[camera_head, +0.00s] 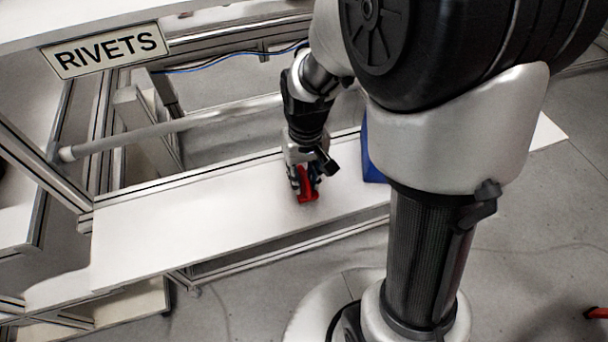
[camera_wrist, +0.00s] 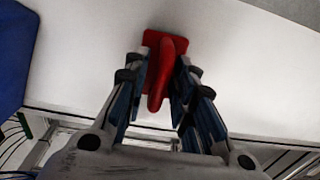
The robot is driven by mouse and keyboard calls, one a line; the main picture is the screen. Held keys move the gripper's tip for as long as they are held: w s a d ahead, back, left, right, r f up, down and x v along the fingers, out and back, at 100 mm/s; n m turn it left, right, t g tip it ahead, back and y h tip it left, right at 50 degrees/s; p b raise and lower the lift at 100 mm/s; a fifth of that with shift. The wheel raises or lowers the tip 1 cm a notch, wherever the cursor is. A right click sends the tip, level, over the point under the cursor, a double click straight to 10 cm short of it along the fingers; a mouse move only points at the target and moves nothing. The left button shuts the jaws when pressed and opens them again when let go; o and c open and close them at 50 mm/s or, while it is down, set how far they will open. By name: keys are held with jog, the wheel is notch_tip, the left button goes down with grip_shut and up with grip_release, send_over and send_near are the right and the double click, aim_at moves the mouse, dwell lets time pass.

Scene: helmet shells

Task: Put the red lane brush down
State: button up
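The red lane brush (camera_wrist: 167,62) is between the fingers of my gripper (camera_wrist: 160,95) in the wrist view. The fingers close in on its handle from both sides, and its flat red part shows beyond the fingertips. In the head view the red brush (camera_head: 306,187) is at the end of my gripper (camera_head: 304,178), over the white bench top (camera_head: 180,215). I cannot tell whether the brush touches the surface.
A blue container (camera_head: 372,160) stands on the bench to the right of my gripper, partly hidden by my arm. A RIVETS sign (camera_head: 105,50) hangs at the upper left. A grey rail (camera_head: 170,132) runs behind the bench. The bench left of my gripper is clear.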

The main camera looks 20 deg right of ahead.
aim_at(305, 175)
jog(key=shift+r, duration=0.1)
notch_tip(305, 175, up, 8)
jog(key=p, duration=0.3)
jog(key=s+r+t, duration=0.1)
jog(key=s+r, duration=0.3)
jog(key=s, duration=0.1)
jog(key=s+r+t, duration=0.2)
jog(key=s+r, duration=0.2)
jog(key=s, duration=0.1)
jog(key=s+r+t, duration=0.1)
jog(key=s+r, duration=0.3)
jog(key=s, duration=0.1)
jog(key=shift+t, duration=0.3)
jog(key=shift+o, duration=0.3)
